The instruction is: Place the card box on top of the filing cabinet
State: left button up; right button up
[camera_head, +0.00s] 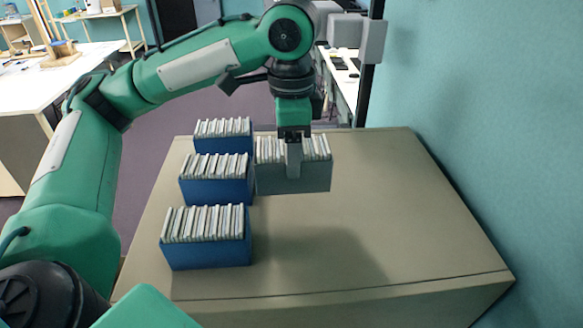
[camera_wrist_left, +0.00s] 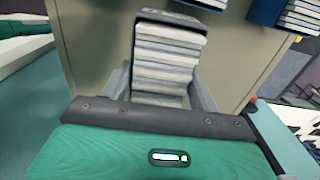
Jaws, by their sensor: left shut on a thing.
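The card box (camera_head: 268,180) is a grey-green box filled with a row of upright pale cards. My left gripper (camera_head: 294,162) comes down from above and is shut on it. In the left wrist view the cards of the card box (camera_wrist_left: 167,62) show between the two fingers of my left gripper (camera_wrist_left: 160,92). The filing cabinet (camera_head: 420,225) has a broad beige top below the card box. A shadow lies on the top in front of the card box, which appears held above the surface. My right gripper is not in view.
Three blue card-filled boxes stand on the cabinet's left side: back (camera_head: 222,146), middle (camera_head: 215,192) and front (camera_head: 206,255). The cabinet top is clear at the middle and right. A teal wall (camera_head: 490,120) runs along the right. A white table (camera_head: 60,80) stands far left.

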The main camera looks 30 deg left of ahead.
pick_arm(q)
jog(key=shift+f, duration=0.65)
notch_tip(320, 180, down, 3)
jog(key=shift+s+f+p, duration=0.1)
jog(key=shift+f+p, duration=0.1)
jog(key=shift+p, duration=0.5)
jog(key=shift+f, duration=0.4)
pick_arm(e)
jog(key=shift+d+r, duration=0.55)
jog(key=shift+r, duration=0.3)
pick_arm(q)
jog(key=shift+f, duration=0.1)
jog(key=o, duration=1.2)
jog(key=shift+r+b, duration=0.35)
jog(key=shift+r, duration=0.1)
notch_tip(320, 180, up, 10)
jog(key=shift+d+f+b, duration=0.1)
jog(key=shift+f+b, duration=0.15)
jog(key=shift+b, duration=1)
jog(key=shift+r, duration=0.95)
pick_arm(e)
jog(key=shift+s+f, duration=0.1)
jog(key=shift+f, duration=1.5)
